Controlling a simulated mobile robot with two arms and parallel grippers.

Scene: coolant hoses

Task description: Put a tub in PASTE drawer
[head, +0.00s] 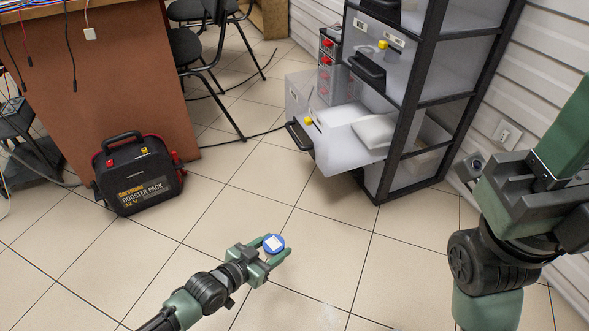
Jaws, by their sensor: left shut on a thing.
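My left gripper (276,249) is shut on a small round blue tub (274,243) with a white patch on top. It holds the tub above the tiled floor, in front of the drawer rack and apart from it. A low drawer (337,147) of the rack is pulled out, with a black handle and a yellow knob on its front. A pale block-like thing shows at its right side. I cannot read any label, so I cannot tell which drawer is PASTE. My right arm shows at the right, but its fingertips are not in view.
The dark-framed rack (415,97) stands against the white wall, with more drawers above the open one. A black booster pack (138,173) stands on the floor at left by a brown desk (110,75). Chairs (190,47) and cables lie behind. The floor between gripper and rack is clear.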

